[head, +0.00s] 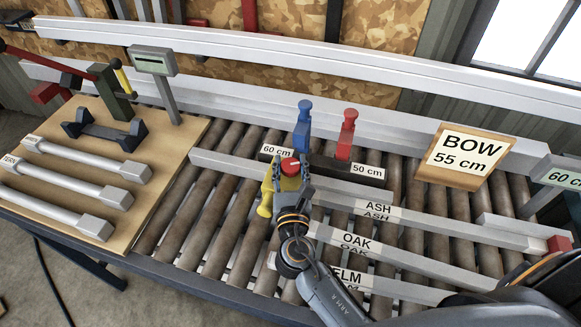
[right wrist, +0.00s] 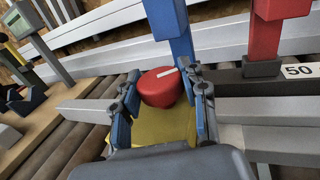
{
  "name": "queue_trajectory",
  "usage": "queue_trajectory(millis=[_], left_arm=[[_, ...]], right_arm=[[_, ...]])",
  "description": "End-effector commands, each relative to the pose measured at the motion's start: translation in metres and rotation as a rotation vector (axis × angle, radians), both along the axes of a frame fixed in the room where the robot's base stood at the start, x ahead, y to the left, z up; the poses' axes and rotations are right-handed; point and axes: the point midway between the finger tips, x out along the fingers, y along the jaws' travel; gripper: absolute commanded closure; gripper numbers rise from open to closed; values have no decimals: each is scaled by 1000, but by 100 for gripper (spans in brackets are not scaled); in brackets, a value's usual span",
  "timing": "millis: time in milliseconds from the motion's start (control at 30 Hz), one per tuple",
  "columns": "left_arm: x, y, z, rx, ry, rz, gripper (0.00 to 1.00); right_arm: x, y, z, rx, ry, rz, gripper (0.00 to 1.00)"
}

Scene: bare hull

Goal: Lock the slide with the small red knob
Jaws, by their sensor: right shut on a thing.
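The small red knob (head: 290,165) sits on top of a yellow slide block (head: 266,199) at the roller bench. My right gripper (head: 289,176) is around the knob and shut on it. In the right wrist view the red knob (right wrist: 158,90) has a white line on its top and lies between the two blue-grey fingers (right wrist: 163,98). The yellow block (right wrist: 165,128) shows below it. Part of the block is hidden by the gripper. My left gripper is not in view.
A blue post (head: 302,128) by the 60 cm label and a red post (head: 346,135) by the 50 cm label stand just behind. Grey bars marked ASH, OAK and ELM lie on the rollers. A sign (head: 465,156) reads BOW 55 cm. A wooden board (head: 150,160) holds tubes at left.

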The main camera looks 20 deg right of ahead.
Motion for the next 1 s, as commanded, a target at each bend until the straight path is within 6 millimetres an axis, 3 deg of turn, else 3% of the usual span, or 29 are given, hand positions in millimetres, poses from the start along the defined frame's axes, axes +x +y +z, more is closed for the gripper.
queue_trajectory(millis=[300,833,867,933,1000], left_arm=[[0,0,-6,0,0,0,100],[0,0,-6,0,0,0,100],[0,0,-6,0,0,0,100],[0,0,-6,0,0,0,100],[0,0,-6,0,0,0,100]], right_arm=[[1,0,0,1,-1,-111,88],[0,0,1,-2,-2,-130,88],[0,0,1,-2,-2,-130,51],[0,0,0,0,-1,-130,37],[0,0,0,-1,-1,-130,33]])
